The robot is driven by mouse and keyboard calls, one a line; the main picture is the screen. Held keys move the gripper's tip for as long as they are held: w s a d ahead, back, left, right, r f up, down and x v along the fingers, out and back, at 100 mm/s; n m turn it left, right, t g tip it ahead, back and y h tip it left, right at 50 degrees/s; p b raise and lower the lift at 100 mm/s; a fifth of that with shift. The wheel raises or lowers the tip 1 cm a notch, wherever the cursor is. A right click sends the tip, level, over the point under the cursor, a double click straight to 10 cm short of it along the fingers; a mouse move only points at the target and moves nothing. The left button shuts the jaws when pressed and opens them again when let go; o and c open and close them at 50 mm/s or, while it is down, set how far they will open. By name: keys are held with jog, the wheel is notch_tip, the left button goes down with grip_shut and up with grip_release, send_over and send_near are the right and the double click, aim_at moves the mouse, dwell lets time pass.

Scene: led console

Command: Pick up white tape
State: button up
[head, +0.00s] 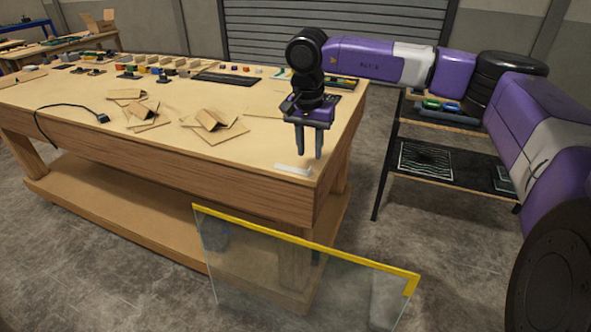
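A small flat white piece, seemingly the white tape (293,169), lies on the wooden workbench (262,188) near its front right corner. My gripper (310,156) points straight down over that corner, just behind and to the right of the white piece in the picture. Its two dark fingers are apart with nothing between them. The fingers look clear of the white piece. I cannot tell how far the fingertips are above the bench top.
Folded cardboard pieces (213,122) lie mid-bench, with a black cable (72,107) to the left. Small parts line the back edge. A glass panel with a yellow edge (310,245) stands before the bench. A dark shelf rack (440,165) stands at right.

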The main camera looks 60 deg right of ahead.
aim_at(310, 168)
jog(key=shift+w+d+f+p, duration=0.1)
jog(key=shift+d+f+p, duration=0.15)
jog(key=shift+f, duration=0.8)
jog(key=shift+w+d+f+p, duration=0.1)
jog(key=shift+d+f+p, duration=0.15)
jog(key=shift+f, duration=0.75)
jog(key=shift+w+d+f+p, duration=0.1)
jog(key=shift+d+f+p, duration=0.15)
jog(key=shift+f, duration=0.8)
grip_shut()
